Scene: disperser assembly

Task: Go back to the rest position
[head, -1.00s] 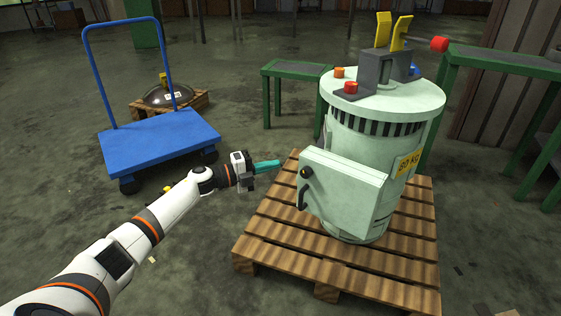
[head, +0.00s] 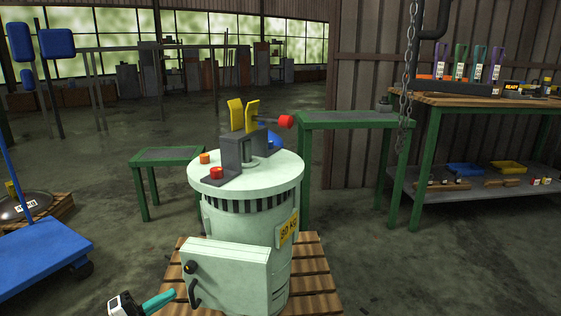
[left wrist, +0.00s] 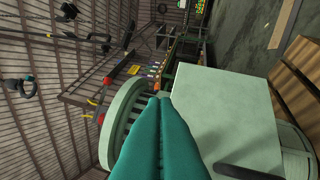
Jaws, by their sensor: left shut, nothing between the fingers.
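My left gripper (head: 159,301) shows at the bottom of the head view, its teal fingers together and empty. It is just left of the open door (head: 228,272) of the pale green disperser (head: 245,190), apart from it as far as I can see. In the left wrist view the shut teal fingers (left wrist: 160,110) point toward the disperser, with its pale door (left wrist: 225,115) to their right. The disperser stands upright on a wooden pallet (head: 318,275), with yellow levers and red knobs on top. My right gripper is not in view.
A blue cart (head: 40,258) stands at the left, with a domed lid (head: 20,207) on a pallet behind it. Green tables (head: 165,156) stand behind the disperser. A workbench (head: 480,100) with coloured tools is at the right, with a hanging chain (head: 408,80) near it. Floor at the lower right is clear.

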